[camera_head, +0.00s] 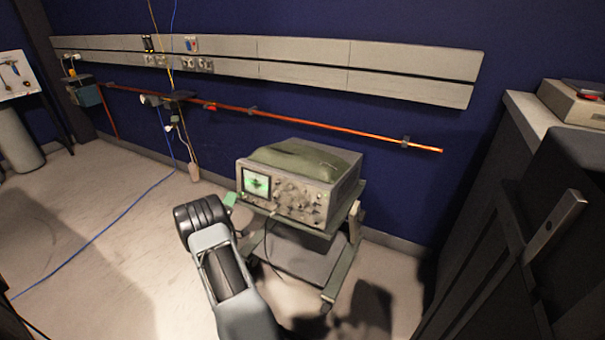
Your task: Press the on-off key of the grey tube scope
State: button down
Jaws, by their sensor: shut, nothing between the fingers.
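The grey tube scope (288,197) stands on a wheeled cart (306,258) against the blue wall. Its front panel faces left and toward me, with a lit green screen (257,183) at the left and several knobs to the right of it. The on-off key is too small to make out. My grey arm rises from the bottom edge to a black joint just left of the cart. I cannot make out my gripper's fingers beyond that joint.
A green soft bag (297,160) lies on the scope. An orange rail (330,129) and a grey cable trunking (300,62) run along the wall. A blue cable (90,238) crosses the floor at left. A dark cabinet stands at right. Floor left of my arm is mostly clear.

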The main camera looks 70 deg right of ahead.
jog(key=shift+d, duration=0.2)
dwell(0.5)
jog(key=shift+d+b, duration=0.25)
jog(key=shift+b, duration=0.1)
jog(key=shift+d+f, duration=0.1)
jog(key=shift+d, duration=0.1)
dwell(0.4)
jog(key=shift+a, duration=0.65)
jog(key=a+r+p, duration=0.1)
jog(key=a, duration=0.5)
jog(key=shift+w+r+p, duration=0.15)
jog(key=shift+w+p, duration=0.1)
jog(key=shift+p, duration=0.05)
dwell(0.6)
